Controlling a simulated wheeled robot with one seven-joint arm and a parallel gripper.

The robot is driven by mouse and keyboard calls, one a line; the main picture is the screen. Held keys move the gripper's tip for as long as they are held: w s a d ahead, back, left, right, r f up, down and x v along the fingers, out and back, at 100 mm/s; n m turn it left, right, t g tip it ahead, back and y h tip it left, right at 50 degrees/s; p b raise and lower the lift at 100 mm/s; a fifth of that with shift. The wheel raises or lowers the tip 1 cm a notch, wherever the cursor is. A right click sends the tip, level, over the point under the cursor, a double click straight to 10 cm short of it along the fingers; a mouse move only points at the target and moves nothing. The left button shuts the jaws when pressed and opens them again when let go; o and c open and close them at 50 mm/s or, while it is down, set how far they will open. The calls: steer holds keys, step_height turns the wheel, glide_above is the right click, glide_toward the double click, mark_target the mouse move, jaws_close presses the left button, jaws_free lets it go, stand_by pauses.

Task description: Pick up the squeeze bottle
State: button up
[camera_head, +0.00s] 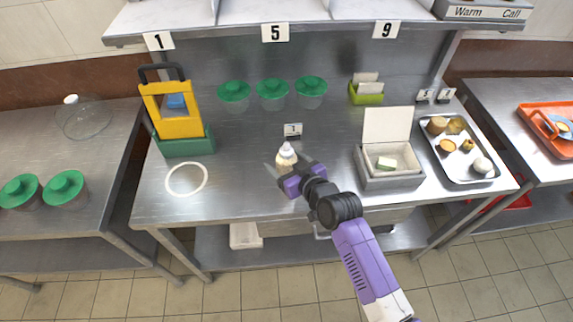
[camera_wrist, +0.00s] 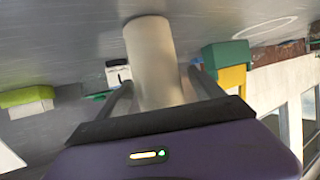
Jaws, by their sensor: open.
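The squeeze bottle (camera_head: 286,155) is pale with a white cap and stands upright on the steel counter near its middle. My gripper (camera_head: 288,163) is low at the bottle, its fingers open on either side of it. In the wrist view the pale bottle (camera_wrist: 150,58) rises between the two fingers (camera_wrist: 158,86). Its lower part is partly hidden by my gripper, and I cannot tell whether a finger touches it.
A small numbered card (camera_head: 293,130) stands just behind the bottle. A grey box with an open lid (camera_head: 387,127) is to the right, and a tray of food (camera_head: 458,180) beyond it. A white ring (camera_head: 186,192) lies left. Green-lidded containers (camera_head: 272,94) stand behind.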

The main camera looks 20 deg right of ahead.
steer(key=shift+x, duration=1)
steer(key=c, duration=1)
steer(key=shift+o, duration=0.2)
steer(key=shift+r, duration=0.1)
